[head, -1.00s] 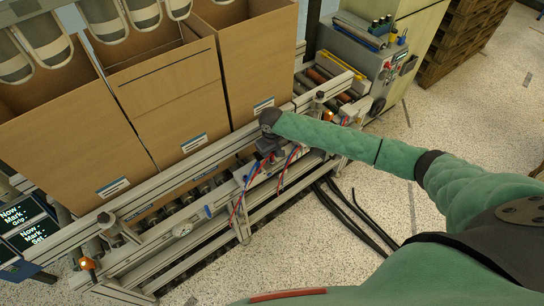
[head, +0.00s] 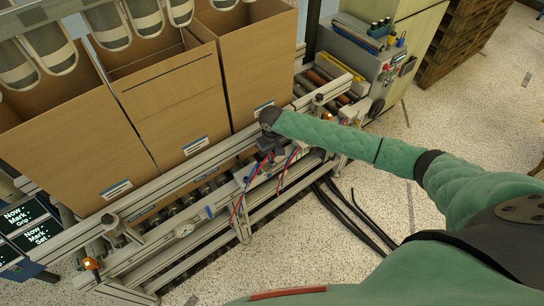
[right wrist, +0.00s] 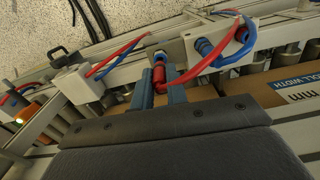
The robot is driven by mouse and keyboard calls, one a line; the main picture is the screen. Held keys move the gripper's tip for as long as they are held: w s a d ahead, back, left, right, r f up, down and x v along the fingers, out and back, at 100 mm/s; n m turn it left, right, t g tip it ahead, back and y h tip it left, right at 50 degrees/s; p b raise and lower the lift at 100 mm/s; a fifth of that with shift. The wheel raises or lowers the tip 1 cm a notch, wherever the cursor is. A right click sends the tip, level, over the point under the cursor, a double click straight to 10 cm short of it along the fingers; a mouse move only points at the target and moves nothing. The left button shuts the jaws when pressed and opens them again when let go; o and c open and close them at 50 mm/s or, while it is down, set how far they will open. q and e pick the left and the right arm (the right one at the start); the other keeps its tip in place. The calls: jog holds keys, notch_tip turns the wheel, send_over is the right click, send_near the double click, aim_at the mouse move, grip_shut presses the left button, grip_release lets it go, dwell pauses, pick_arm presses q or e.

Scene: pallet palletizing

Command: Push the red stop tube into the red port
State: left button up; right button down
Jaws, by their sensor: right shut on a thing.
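My right gripper (right wrist: 159,93) is shut on the red stop tube (right wrist: 160,80); its two blue-grey fingers stand either side of the tube's red end. My left gripper is not in view.
Open cardboard boxes (head: 172,115) stand in a row on the conveyor behind the rail (head: 190,172). Blue and red hoses (head: 238,208) hang beside the gripper. A control cabinet (head: 375,70) stands at the back right. Black cables cross the open floor (head: 330,240).

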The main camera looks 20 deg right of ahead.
jog(key=shift+r+p, duration=1.25)
jog(key=shift+r, duration=0.2)
jog(key=c, duration=2.1)
grip_release()
jog(key=shift+c, duration=0.2)
jog(key=shift+a, duration=0.1)
grip_shut()
jog(key=shift+s+a+r, duration=0.1)
jog(key=shift+a, duration=0.15)
jog(key=a+p, duration=0.1)
jog(key=s+a+p, duration=0.1)
jog(key=a, duration=0.1)
jog(key=a+r+p, duration=0.1)
jog(key=shift+s+a, duration=0.25)
jog(key=shift+s, duration=0.1)
jog(key=shift+n, duration=0.3)
jog(key=a, duration=0.2)
jog(key=s+a+f, duration=0.1)
jog(key=a, duration=0.1)
jog(key=s+a, duration=0.1)
jog(key=a, duration=0.1)
jog(key=shift+s+a+f, duration=0.2)
jog(key=shift+a+f, duration=0.1)
jog(key=shift+a, duration=0.05)
jog(key=shift+f+b, duration=0.35)
jog(key=shift+f, duration=0.6)
